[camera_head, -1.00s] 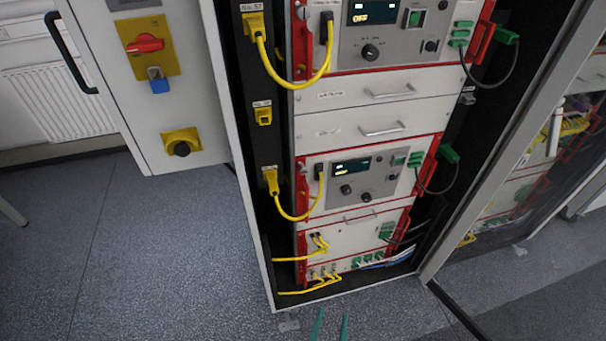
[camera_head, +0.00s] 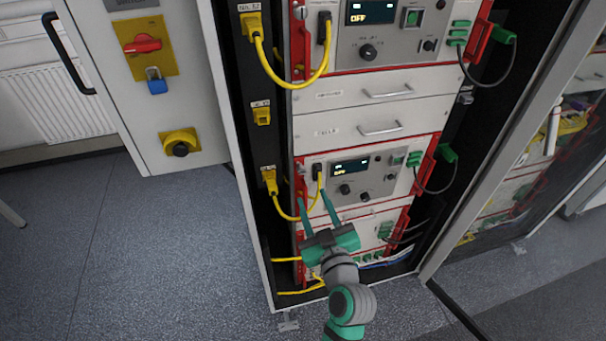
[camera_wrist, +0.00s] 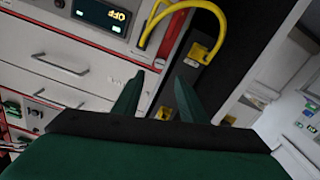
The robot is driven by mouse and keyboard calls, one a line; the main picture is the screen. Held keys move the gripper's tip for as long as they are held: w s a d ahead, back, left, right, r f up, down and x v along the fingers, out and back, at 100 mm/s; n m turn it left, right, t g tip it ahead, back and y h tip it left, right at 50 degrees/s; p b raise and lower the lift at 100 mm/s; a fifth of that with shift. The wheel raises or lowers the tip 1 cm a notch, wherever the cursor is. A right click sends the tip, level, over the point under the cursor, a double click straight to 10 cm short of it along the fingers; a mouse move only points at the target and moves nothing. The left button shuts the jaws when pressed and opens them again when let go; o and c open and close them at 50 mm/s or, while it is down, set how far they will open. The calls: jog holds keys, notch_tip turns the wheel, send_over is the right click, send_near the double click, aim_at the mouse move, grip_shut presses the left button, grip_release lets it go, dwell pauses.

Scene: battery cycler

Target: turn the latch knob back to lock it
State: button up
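Small silver round knobs sit at the upper left corners of the rack instruments, one by the upper unit (camera_head: 300,12) and one by the lower unit (camera_head: 301,169). The frames do not make clear which is the latch knob, or how it is turned. My gripper (camera_head: 312,198) is in front of the lower instrument, its two green fingers spread apart with nothing between them. In the wrist view my gripper (camera_wrist: 159,76) is open too, pointing at the rack's left edge near a red handle (camera_wrist: 173,34) and a yellow cable (camera_wrist: 196,6).
Two drawers with handles (camera_head: 380,129) lie between the instruments. A side panel with a red switch (camera_head: 143,44) and blue padlock (camera_head: 156,84) stands left. The floor (camera_head: 150,250) is clear there.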

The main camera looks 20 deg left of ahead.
aim_at(302, 172)
jog(key=x, duration=1)
jog(key=shift+w+a, duration=0.25)
jog(key=shift+w, duration=0.05)
grip_shut()
